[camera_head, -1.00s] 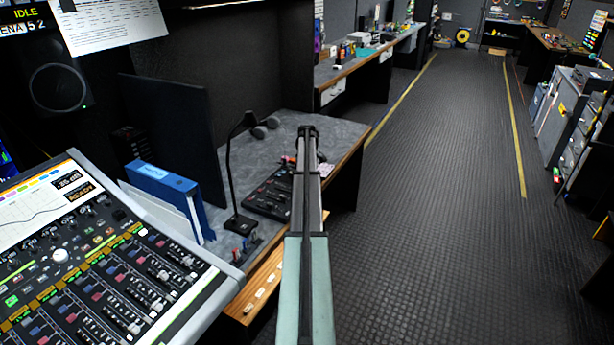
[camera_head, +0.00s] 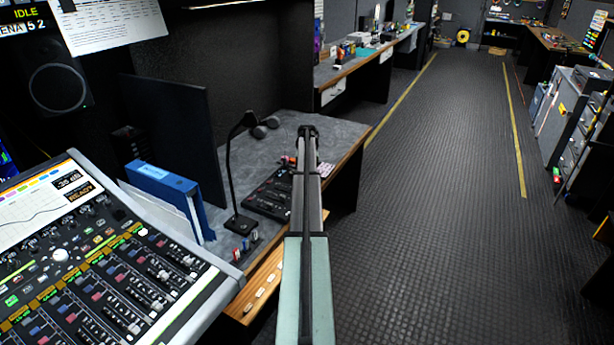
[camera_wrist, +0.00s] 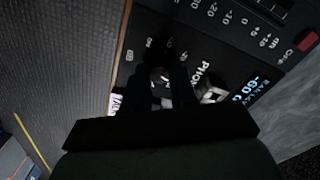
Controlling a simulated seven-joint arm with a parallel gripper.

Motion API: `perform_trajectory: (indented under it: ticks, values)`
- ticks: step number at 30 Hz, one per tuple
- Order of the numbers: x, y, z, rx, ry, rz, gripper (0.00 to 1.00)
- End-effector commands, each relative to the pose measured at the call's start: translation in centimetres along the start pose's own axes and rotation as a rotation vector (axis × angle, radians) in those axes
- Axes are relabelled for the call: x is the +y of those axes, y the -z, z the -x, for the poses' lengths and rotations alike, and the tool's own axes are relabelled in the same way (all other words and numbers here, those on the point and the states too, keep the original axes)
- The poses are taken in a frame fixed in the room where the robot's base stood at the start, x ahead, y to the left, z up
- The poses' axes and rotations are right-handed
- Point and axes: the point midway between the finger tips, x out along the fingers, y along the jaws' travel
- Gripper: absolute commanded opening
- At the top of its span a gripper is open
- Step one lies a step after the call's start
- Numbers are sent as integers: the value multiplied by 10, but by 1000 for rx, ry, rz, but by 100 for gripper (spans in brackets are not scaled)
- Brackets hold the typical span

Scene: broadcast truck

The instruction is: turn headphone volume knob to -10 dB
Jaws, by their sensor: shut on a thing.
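In the wrist view, my gripper (camera_wrist: 166,70) is shut on a small knob (camera_wrist: 159,75) on a black panel (camera_wrist: 140,25). Only light bits of the knob show between the dark fingers, so its pointer cannot be read. Lettering that looks like "PHONES" stands beside it. A cyan readout (camera_wrist: 256,88) on the panel shows about -60.
A second light knob (camera_wrist: 212,95) sits close right of the fingers. A red button (camera_wrist: 307,40) and a printed scale lie farther off. In the head view, a gooseneck microphone (camera_head: 230,170), blue binder (camera_head: 160,183) and mixing console (camera_head: 110,270) stand left; open floor lies right.

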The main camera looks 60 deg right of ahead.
Motion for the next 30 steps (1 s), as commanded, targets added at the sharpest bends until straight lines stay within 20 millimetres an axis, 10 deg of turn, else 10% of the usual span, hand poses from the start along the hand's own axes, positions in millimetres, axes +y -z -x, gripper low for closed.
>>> perform_trajectory:
  ticks: [30]
  values:
    - [0, 0, 0, -1, -1, -549, 0]
